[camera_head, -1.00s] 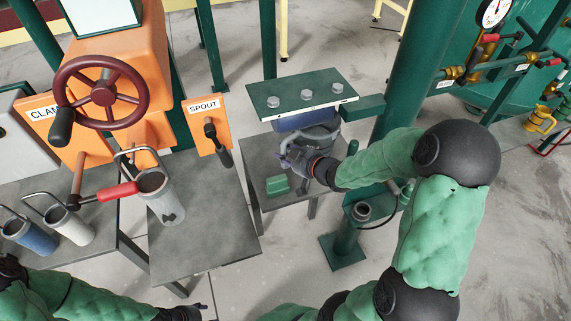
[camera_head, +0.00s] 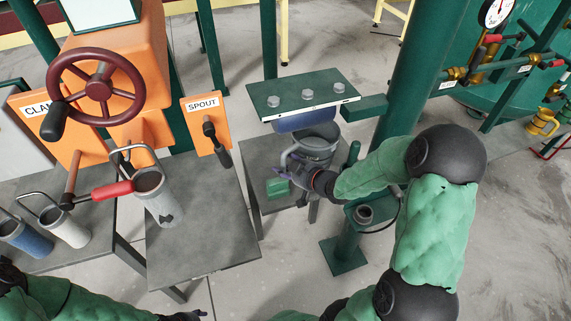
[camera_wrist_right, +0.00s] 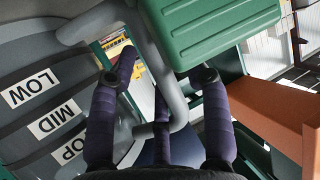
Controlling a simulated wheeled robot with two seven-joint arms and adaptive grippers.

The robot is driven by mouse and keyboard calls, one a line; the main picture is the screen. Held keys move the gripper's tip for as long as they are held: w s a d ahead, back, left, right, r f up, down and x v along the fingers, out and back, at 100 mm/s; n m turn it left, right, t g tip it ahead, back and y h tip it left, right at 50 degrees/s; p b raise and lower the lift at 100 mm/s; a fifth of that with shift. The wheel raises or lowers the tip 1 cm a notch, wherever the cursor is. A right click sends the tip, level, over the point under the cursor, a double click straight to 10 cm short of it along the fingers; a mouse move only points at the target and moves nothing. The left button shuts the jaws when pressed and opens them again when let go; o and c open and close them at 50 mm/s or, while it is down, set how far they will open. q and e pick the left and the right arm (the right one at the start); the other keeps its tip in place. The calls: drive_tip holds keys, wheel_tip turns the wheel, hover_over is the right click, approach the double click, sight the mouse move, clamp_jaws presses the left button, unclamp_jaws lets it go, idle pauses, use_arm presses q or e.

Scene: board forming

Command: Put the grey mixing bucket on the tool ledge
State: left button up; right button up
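The grey mixing bucket (camera_head: 319,142) stands under the green bolted plate in the head view, its loop handle (camera_head: 287,156) toward the left. In the right wrist view its wall (camera_wrist_right: 40,125) carries LOW, MID and TOP labels. My right gripper (camera_head: 284,176) is at the bucket's near left side, low by the handle. In the right wrist view its purple fingers (camera_wrist_right: 160,95) are spread, with the handle (camera_wrist_right: 172,85) among them; the grip looks open. My left gripper (camera_head: 190,315) barely shows at the bottom edge. I cannot tell which surface is the tool ledge.
A green block (camera_head: 278,187) sits on the small grey table (camera_head: 258,155), close to my right fingers. The larger grey table (camera_head: 215,240) is mostly bare, with a grey cylinder (camera_head: 160,205) on it. A green post with a small cup (camera_head: 364,212) stands right of my gripper.

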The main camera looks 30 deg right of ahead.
drive_tip(key=shift+r, duration=0.2)
drive_tip(key=shift+d+r, duration=0.1)
drive_tip(key=shift+r, duration=0.1)
drive_tip(key=p+v, duration=0.4)
drive_tip(key=v, duration=0.7)
drive_tip(key=shift+s, duration=0.45)
